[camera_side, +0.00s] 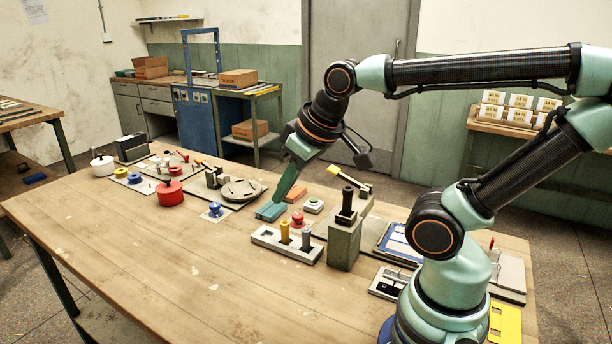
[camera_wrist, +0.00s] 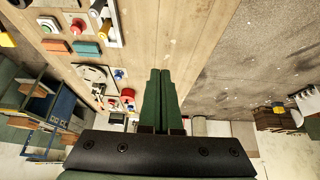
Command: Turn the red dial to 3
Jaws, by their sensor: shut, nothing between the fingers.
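A small red dial (camera_side: 175,170) sits on a pale plate towards the far left end of the bench, behind the red pot. In the wrist view a small red round thing (camera_wrist: 111,103) left of the fingers seems to be the same dial. Its number marks and pointer are too small to read. My gripper (camera_side: 278,200) is well to the right of the dial in the side view, near a teal block, and apart from the dial. In the wrist view its green fingers (camera_wrist: 160,71) are closed together with nothing between them.
A red pot (camera_side: 170,193) stands just in front of the dial. A blue knob (camera_side: 215,209) and a round grey plate (camera_side: 242,189) lie between dial and gripper. A teal block (camera_side: 270,211) is by my fingertips. The bench's front left is clear.

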